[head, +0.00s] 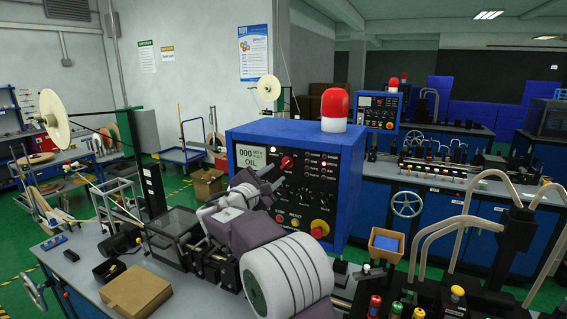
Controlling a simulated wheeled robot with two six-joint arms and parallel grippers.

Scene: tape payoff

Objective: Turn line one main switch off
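A blue control box (340,170) with a dark front panel stands on the near bench. A red round switch knob (286,162) is on the upper left of its panel, right of a white display reading "OIL". Its handle position is too small to tell. My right gripper (276,180) is in front of the panel, just below and left of the red knob, with its two grey fingers apart and nothing seen between them. It looks clear of the knob, though depth is hard to judge. My arm hides the panel's lower left. My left gripper is out of view.
A red mushroom button (319,229) on yellow sits low on the panel, near my arm. A red beacon (335,108) tops the box. A cardboard box (136,291) and a clear-lidded unit (172,224) stand on the bench. A second blue control box (378,108) stands behind.

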